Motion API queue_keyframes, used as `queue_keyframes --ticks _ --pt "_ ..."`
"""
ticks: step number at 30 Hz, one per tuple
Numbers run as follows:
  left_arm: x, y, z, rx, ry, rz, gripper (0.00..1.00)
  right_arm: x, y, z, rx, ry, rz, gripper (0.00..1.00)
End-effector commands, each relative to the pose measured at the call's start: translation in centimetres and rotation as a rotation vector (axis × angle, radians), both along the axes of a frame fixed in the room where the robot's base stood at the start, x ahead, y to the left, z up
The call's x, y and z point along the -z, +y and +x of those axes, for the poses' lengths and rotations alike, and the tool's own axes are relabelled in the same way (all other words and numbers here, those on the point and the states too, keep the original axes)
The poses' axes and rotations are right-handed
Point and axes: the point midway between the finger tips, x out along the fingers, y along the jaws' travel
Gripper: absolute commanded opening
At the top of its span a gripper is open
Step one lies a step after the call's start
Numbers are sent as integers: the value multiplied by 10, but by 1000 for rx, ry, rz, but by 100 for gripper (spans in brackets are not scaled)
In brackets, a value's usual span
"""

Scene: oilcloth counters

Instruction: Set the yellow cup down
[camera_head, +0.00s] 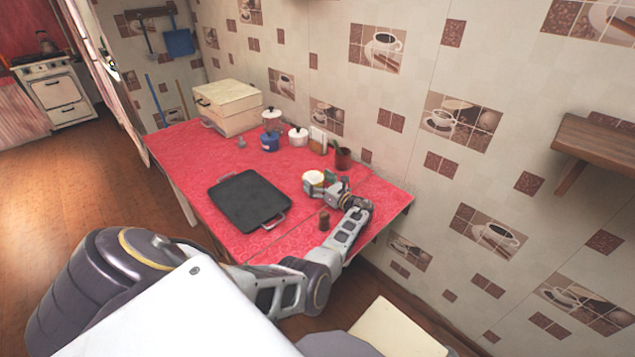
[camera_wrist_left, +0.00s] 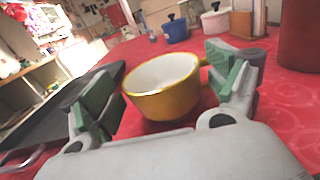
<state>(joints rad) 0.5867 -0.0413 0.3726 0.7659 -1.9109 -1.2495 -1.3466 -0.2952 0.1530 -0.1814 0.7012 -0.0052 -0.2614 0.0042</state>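The yellow cup (camera_head: 314,180), white inside, is at the right part of the red counter, just beyond my left gripper (camera_head: 325,189). In the left wrist view the yellow cup (camera_wrist_left: 163,101) appears upright on the red cloth, between the two green-padded fingers of my left gripper (camera_wrist_left: 166,98). The fingers are spread, with a narrow gap at the cup's left side. The cup's handle side is close to the right finger; whether they touch I cannot tell. My right gripper is out of view.
A black tray (camera_head: 249,201) lies left of the cup on the red counter (camera_head: 178,165).

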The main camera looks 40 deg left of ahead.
Motion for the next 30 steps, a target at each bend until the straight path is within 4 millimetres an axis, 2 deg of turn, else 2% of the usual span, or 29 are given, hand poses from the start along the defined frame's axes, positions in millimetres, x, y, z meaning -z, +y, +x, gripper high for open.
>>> queue_keyframes --ticks 12,18,23,30 --pt "0 0 0 0 0 0 97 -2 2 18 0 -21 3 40" --pt "-3 -2 0 1 0 -1 97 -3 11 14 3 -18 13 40" --pt "-2 -18 -1 2 0 0 97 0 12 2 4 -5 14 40" --pt "-1 -53 -5 2 -1 -1 97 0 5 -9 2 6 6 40"
